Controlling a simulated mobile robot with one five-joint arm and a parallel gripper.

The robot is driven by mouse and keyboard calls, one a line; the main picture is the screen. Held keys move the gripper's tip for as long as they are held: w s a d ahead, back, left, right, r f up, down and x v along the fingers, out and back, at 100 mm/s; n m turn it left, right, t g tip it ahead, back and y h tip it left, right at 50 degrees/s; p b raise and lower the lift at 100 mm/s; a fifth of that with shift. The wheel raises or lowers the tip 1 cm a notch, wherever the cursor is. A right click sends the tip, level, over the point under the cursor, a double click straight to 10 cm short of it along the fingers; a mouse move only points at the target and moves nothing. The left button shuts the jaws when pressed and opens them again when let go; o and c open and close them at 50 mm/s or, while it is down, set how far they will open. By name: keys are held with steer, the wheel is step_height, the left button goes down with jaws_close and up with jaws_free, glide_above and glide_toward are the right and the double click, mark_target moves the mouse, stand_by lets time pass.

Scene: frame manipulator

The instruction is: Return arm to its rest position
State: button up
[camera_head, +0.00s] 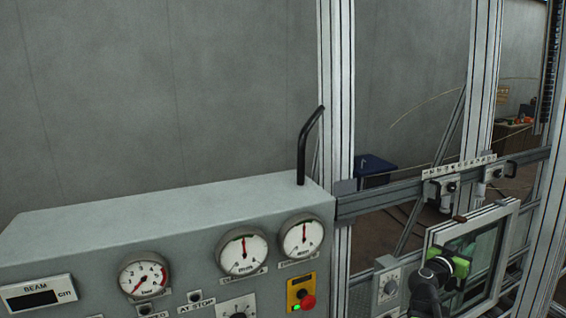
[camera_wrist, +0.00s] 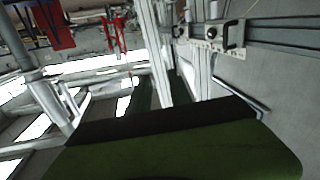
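My gripper (camera_head: 458,268), green with a black wrist, is at the lower right in the head view. It is in front of a white-framed glass pane (camera_head: 503,213) and overlaps its left side; I cannot tell whether it touches. The black arm comes up from the bottom edge. In the wrist view a dark green and black part of my gripper (camera_wrist: 180,145) fills the bottom. The fingertips are not clear, so I cannot tell if they are open or shut. No held object shows.
A grey control console (camera_head: 170,235) with gauges, a red stop button (camera_head: 308,301) and a black lever (camera_head: 304,150) stands at left. Aluminium posts (camera_head: 336,100) and a horizontal rail (camera_head: 400,190) surround the arm. A blue bin (camera_head: 375,168) stands behind.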

steer(key=w+a+f+y+b, duration=0.2)
steer(key=w+a+f+b, duration=0.25)
steer(key=a+f, duration=0.5)
steer(key=s+a+f+g+y+b, duration=0.3)
steer(key=a+f+y, duration=0.2)
steer(key=a+f, duration=0.7)
steer(key=s+a+f+n+g+y, duration=0.3)
steer(key=s+a+f+n+y, duration=0.1)
steer(key=a, duration=0.4)
steer(key=s+a+f+n+g+y, duration=0.4)
steer(key=s+a+f+n, duration=0.1)
steer(key=s+a+f, duration=0.2)
steer(key=shift+s+a+f+n+b, duration=0.15)
steer(key=shift+s+a+n+b, duration=0.3)
steer(key=shift+s+a, duration=0.4)
steer(key=shift+w+d, duration=0.1)
steer(key=shift+d, duration=0.05)
